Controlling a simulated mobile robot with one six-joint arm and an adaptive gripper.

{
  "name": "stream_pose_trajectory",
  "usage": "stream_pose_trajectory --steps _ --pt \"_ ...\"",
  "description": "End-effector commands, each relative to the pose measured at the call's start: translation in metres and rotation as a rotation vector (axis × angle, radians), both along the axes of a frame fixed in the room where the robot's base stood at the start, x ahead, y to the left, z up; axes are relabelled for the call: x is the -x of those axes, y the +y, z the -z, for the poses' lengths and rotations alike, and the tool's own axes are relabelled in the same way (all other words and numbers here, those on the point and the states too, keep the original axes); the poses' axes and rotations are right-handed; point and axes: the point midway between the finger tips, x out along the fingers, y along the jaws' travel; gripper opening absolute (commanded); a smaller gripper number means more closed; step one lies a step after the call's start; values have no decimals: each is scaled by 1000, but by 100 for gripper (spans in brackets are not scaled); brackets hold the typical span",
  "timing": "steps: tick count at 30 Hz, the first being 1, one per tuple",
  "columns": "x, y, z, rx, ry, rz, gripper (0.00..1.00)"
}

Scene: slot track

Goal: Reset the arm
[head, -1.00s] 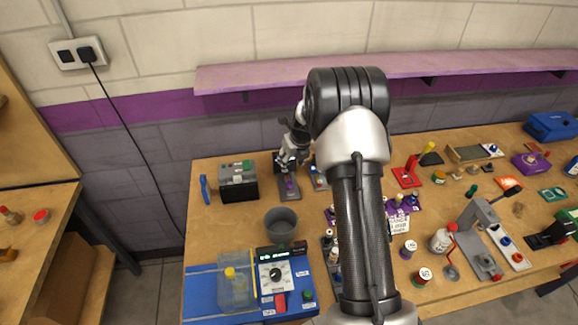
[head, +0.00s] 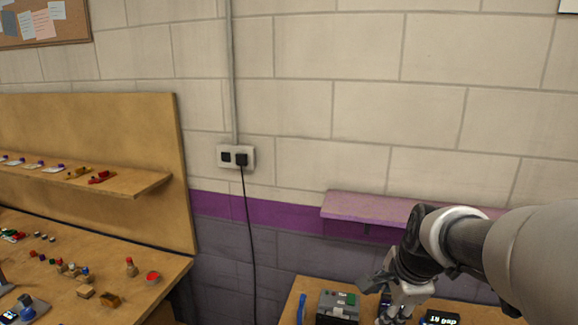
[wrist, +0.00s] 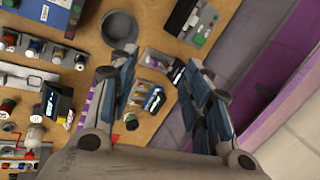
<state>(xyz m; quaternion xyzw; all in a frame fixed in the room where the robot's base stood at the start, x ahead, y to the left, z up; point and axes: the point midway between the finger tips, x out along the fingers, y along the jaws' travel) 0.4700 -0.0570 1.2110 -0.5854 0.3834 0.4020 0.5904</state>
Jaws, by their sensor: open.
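My gripper (head: 392,304) is at the lower right of the head view, just right of a grey box with a green part on top (head: 338,308), over the workbench. In the wrist view my gripper (wrist: 158,64) is open, with its two fingers spread apart and nothing held between them. Small labelled blocks lie on the bench in the gap beyond the fingers. My arm hides much of the right side of the head view.
A purple shelf (head: 362,207) juts from the wall above the bench. A round grey container (wrist: 119,27) stands on the bench in the wrist view. A second table (head: 130,292) with small parts is at the left. A wall socket (head: 236,157) has a hanging cable.

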Motion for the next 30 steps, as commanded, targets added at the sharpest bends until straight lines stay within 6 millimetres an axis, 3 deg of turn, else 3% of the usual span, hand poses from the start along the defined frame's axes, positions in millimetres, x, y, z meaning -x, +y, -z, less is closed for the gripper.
stream_pose_trajectory --steps 3,9,15,20,30 --pt "57 24 -23 144 -19 -339 44" --pt "150 48 -30 391 -31 -898 44" --pt "211 56 -18 566 -34 -1290 44" --pt "229 56 -12 624 -30 -1418 44" --pt "230 56 -11 629 -30 -1431 44"
